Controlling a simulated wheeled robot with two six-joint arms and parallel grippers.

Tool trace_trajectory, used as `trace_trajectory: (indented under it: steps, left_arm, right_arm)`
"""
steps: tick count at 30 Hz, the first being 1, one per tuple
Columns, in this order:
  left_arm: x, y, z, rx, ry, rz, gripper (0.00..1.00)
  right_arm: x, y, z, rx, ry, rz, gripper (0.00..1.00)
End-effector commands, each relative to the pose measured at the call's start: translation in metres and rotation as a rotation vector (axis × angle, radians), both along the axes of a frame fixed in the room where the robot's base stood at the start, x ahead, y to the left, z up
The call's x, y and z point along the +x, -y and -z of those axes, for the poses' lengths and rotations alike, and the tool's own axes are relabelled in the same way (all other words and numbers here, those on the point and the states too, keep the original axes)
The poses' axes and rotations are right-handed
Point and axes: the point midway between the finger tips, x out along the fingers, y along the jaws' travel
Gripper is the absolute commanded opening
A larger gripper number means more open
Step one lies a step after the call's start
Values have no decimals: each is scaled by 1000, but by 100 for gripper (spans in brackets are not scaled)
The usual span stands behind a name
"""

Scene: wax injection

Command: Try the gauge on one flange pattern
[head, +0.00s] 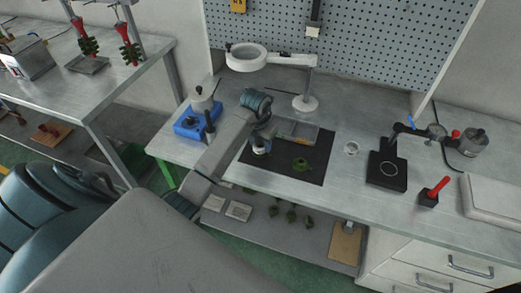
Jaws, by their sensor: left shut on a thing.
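A green flange pattern (302,165) lies on the black mat (312,179) in the middle of the bench in the head view. My left gripper (259,148) is over the left part of the mat, to the left of the pattern and apart from it. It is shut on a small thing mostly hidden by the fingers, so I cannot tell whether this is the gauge. A small pale ring-shaped thing (351,149) stands on the bench right of the mat. My right gripper is out of view.
A grey tray (307,128) lies at the mat's back edge. A white ring lamp (247,57) overhangs the back. A blue-based pot (190,124) is left; a black stand (386,171) and red-handled tool (434,191) are right. Several green patterns (290,215) lie on the lower shelf.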

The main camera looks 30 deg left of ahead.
Motion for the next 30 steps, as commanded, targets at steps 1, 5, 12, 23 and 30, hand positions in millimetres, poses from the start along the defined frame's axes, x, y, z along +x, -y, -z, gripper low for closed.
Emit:
trace_trajectory:
  steps: [1,5,12,23,30]
  left_arm:
    - [0,0,-5,0,1,0,20]
    - [0,0,-10,0,2,0,20]
    - [1,0,-20,1,3,0,20]
    - [1,0,-35,1,4,0,20]
    - [1,0,-44,0,4,0,20]
  right_arm:
    - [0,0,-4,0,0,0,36]
    - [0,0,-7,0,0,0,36]
    - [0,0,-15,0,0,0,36]
    - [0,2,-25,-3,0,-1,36]
    - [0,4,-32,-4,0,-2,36]
